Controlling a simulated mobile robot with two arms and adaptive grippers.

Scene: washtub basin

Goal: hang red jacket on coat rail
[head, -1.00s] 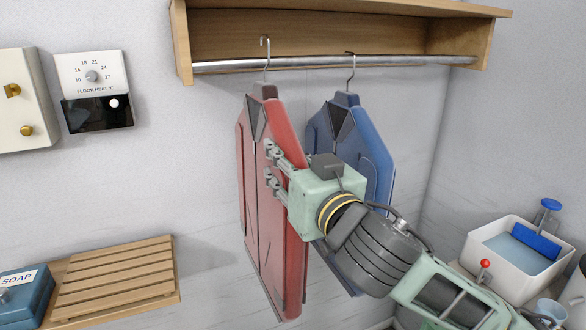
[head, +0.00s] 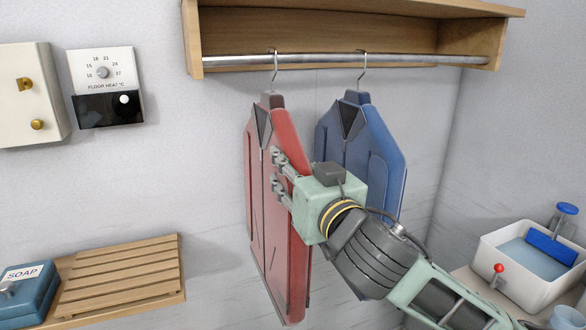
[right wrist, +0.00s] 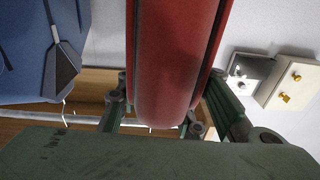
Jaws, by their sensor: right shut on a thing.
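The red jacket (head: 262,215) hangs upright on a hanger below the coat rail (head: 320,61) in the head view. Its hanger hook (head: 274,66) overlaps the rail, with its curved top near the rail's upper edge. I cannot tell whether it bears on the rail. My right gripper (head: 280,172) is shut on the red jacket at mid-height, from its right side. In the right wrist view the red jacket (right wrist: 172,55) lies between the fingers of my right gripper (right wrist: 160,112). My left gripper is not in view.
A blue jacket (head: 375,150) hangs on the rail just right of the red one. A wooden shelf (head: 330,28) is above the rail. A slatted rack (head: 120,278) and soap box (head: 25,290) are lower left, a white basin (head: 505,275) lower right.

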